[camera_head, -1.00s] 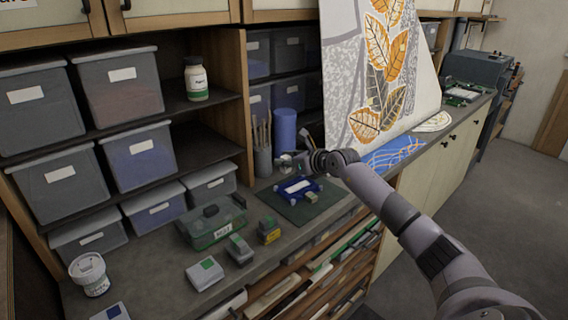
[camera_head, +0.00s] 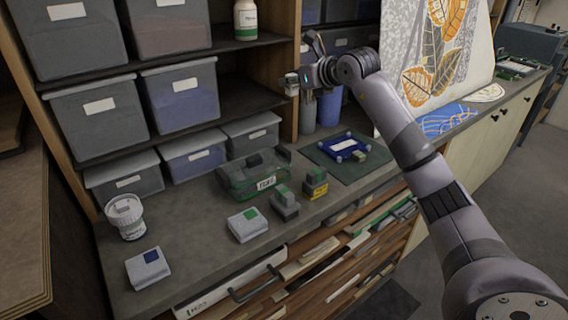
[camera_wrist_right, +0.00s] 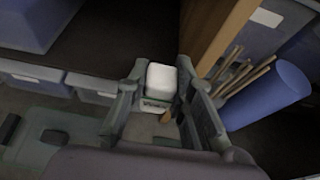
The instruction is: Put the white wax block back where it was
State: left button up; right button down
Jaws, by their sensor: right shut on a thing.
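My right gripper (camera_head: 292,83) is shut on a small white block (camera_wrist_right: 161,78), which shows between the two fingers in the right wrist view. Its lower part looks darker there, with a marking I cannot read. In the head view the block (camera_head: 291,79) is tiny and partly covered by the gripper. The gripper is raised well above the counter, in front of the wooden shelf post and beside the brush pot. My left gripper is not in view.
A blue frame (camera_head: 346,134) lies on a dark green mat (camera_head: 316,153), with a small pale block (camera_head: 359,157) at its edge. A green clear box (camera_head: 237,181), a yellow-and-dark block (camera_head: 314,184), a grey block (camera_head: 285,204), white boxes (camera_head: 247,228) and a tub (camera_head: 127,217) stand on the counter.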

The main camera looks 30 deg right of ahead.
jog(key=shift+s+f, duration=0.15)
jog(key=shift+f, duration=0.25)
jog(key=p, duration=0.3)
send_over(293, 157)
notch_tip(293, 157, down, 13)
jog(key=shift+f, duration=0.2)
notch_tip(293, 157, down, 5)
jog(key=shift+r+p, duration=0.1)
jog(key=shift+p, duration=0.2)
jog(key=shift+f, duration=0.2)
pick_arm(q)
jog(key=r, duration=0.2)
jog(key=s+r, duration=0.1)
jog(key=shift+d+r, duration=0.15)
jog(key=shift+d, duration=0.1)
pick_arm(e)
jog(key=shift+f, duration=0.2)
jog(key=c, duration=1.4)
grip_release()
